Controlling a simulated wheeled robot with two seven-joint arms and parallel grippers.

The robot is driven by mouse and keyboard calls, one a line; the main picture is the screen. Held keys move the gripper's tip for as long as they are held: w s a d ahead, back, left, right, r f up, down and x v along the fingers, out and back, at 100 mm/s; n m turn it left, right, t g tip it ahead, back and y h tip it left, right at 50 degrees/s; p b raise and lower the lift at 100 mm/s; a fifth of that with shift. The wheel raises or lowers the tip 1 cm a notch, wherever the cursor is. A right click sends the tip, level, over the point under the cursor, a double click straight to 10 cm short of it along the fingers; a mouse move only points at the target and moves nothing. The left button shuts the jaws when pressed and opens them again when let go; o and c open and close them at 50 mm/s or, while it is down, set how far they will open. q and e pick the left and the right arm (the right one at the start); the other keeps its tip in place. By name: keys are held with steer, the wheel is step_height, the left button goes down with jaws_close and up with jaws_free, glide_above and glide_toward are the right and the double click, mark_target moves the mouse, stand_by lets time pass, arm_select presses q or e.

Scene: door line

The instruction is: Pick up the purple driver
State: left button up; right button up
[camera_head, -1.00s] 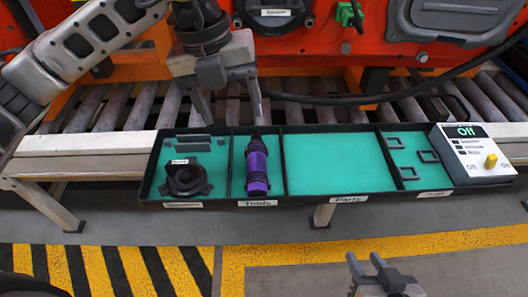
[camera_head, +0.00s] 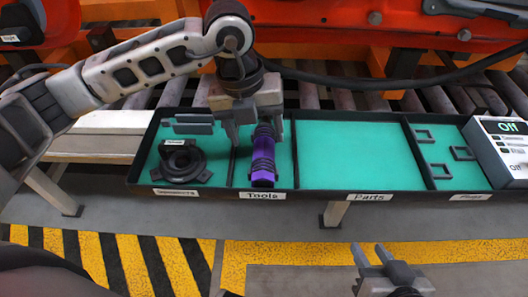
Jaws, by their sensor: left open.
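The purple driver (camera_head: 263,165), purple with black parts, lies in the tray compartment labelled Tools. Its upper end is between the fingers of my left gripper (camera_head: 256,137). The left gripper is open and comes down over the driver from above, one finger at each side; I cannot tell whether either finger touches it. My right gripper (camera_head: 373,254) is at the bottom of the view, in front of the tray, over the floor. Its two fingers stand apart with nothing between them.
The black tray with teal floor (camera_head: 360,158) has a bare Parts compartment. A black round part (camera_head: 182,163) sits in the left compartment, and small black brackets (camera_head: 440,172) lie at the right. A white box with a screen reading Off (camera_head: 503,150) stands at the right end. Rollers run behind.

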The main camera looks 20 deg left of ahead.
mark_target(263, 147)
arm_select(q)
steer(key=shift+w+d+f+b, duration=0.1)
steer(key=shift+w+d+f, duration=0.1)
steer(key=shift+f, duration=0.8)
steer(key=shift+w+d+f+b, duration=0.1)
steer(key=shift+d+f, duration=0.05)
steer(key=shift+f, duration=0.8)
steer(key=shift+w+d+f+b, duration=0.1)
steer(key=shift+w+d+f, duration=0.1)
steer(key=shift+f, duration=0.8)
steer(key=shift+r, duration=0.15)
jaws_close()
